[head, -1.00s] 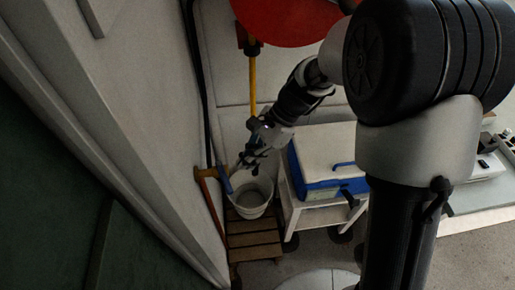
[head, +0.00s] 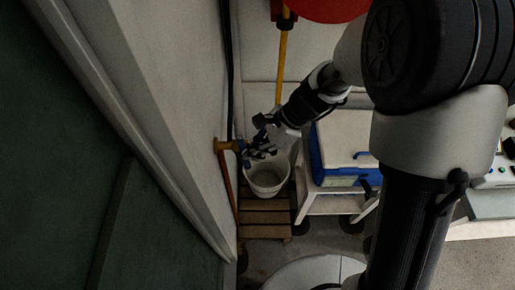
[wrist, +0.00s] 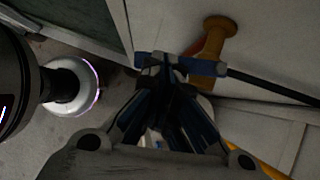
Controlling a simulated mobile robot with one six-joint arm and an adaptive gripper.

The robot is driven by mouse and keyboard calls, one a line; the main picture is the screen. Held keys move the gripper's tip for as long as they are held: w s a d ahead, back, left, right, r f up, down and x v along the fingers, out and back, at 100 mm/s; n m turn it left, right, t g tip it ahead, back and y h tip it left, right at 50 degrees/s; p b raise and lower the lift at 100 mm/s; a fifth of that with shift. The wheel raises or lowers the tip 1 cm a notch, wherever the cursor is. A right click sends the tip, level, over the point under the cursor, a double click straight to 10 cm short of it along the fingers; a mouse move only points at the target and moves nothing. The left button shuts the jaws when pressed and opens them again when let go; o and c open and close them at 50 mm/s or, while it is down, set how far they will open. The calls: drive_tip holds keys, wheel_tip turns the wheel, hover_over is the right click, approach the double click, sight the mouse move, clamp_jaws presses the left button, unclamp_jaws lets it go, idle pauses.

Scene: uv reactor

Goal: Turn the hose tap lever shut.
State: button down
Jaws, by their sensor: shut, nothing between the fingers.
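The brass-coloured tap (head: 228,146) sticks out from the pale wall on the left; it also shows in the wrist view (wrist: 216,38). Its blue lever (head: 242,148) is partly hidden by my gripper in the head view. In the wrist view the blue lever (wrist: 207,67) lies crosswise just beyond my fingertips. My gripper (head: 258,150) is shut and empty, beside the lever and above the bucket. In the wrist view its fingertips (wrist: 168,68) overlap the lever's picture; I cannot tell whether they touch it.
A white bucket (head: 268,190) stands below the tap on a wooden slatted stand (head: 265,218). To the right, a blue-and-white cooler box (head: 341,145) sits on a white table (head: 328,203). A yellow pole (head: 282,68) and dark hose (head: 228,80) run along the walls.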

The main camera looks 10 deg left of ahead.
drive_tip(key=shift+s+a+m, duration=0.55)
drive_tip(key=shift+m, duration=0.05)
drive_tip(key=shift+w+d, duration=0.1)
drive_tip(key=d+p+v, duration=0.1)
drive_tip(key=p+v, duration=0.5)
drive_tip(key=v, duration=0.8)
drive_tip(key=w+d+f+g+y+b, duration=0.1)
drive_tip(key=d+f+y, duration=0.3)
drive_tip(key=f, duration=0.2)
drive_tip(key=b+x, duration=0.1)
drive_tip(key=x, duration=1.2)
drive_tip(key=shift+a+r+b, duration=0.3)
drive_tip(key=shift+a+b, duration=0.1)
drive_tip(key=shift+a, duration=0.1)
